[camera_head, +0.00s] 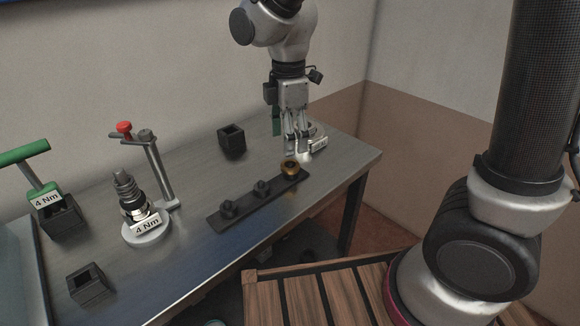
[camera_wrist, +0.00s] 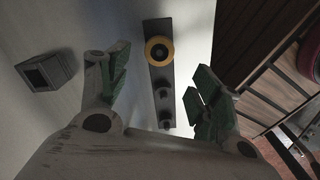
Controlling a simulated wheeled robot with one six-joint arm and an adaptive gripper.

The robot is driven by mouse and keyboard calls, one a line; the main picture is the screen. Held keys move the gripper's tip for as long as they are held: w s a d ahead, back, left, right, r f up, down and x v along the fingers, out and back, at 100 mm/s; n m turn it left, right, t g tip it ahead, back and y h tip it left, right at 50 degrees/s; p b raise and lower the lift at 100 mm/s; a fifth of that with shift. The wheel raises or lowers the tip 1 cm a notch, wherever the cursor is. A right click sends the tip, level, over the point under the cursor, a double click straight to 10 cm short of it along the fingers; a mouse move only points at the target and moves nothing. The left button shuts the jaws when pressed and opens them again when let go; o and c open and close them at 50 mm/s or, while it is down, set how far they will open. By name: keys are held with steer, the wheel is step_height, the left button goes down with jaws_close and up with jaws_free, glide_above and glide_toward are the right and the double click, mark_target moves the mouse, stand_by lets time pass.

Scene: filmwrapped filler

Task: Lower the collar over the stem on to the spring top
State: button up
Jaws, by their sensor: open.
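A brass-coloured ring, which looks like the collar (camera_head: 290,168), sits at the right end of a dark peg strip (camera_head: 238,213). In the wrist view the collar (camera_wrist: 159,38) shows its dark centre and lies at the far end of the strip. My gripper (camera_head: 298,153) is open and empty, pointing down just above the collar end of the strip. Its two green-padded fingers stand wide apart in the wrist view (camera_wrist: 160,88). A dark ridged upright piece (camera_head: 124,185), apparently the stem with its spring, stands on a round pale base (camera_head: 146,235) at the left.
A post with a red knob (camera_head: 123,127) stands by the stem. A green T-handle (camera_head: 24,152) leans from a black box (camera_head: 62,222). Other open black boxes stand at the front (camera_head: 88,287) and back (camera_head: 231,141). A small tagged item (camera_head: 319,143) is near my gripper.

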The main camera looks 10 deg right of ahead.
mark_target(290, 164)
step_height(290, 164, down, 7)
steer(key=shift+w+d+f, duration=0.1)
steer(key=shift+w+d, duration=0.05)
steer(key=c, duration=1.2)
